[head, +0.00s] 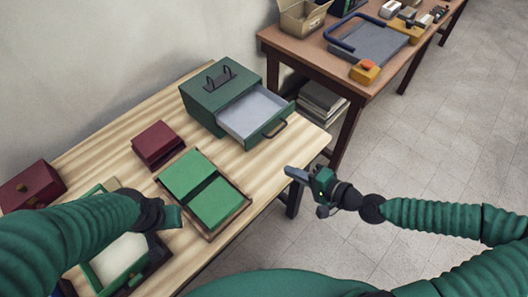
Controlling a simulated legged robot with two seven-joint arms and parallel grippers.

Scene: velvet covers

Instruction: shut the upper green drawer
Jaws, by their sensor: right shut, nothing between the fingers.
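A green cabinet (212,95) stands at the back right of the wooden table, with a black handle on its top. Its green drawer (256,113) is pulled out towards the lower right; the pale inside looks empty. A dark handle (276,128) is on the drawer front. I see only this one drawer. My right gripper (290,173) is shut and empty, below and right of the drawer front and apart from it. My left gripper (172,216) shows in part at the lower left, near the green panels; its fingers are not clear.
Two green panels in a brown tray (238,213) lie at mid-table, beside a dark red box (156,144). Another dark red box (30,186) is at the far left. A green-rimmed tray (97,278) is under my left arm. A second table (303,43) stands behind right.

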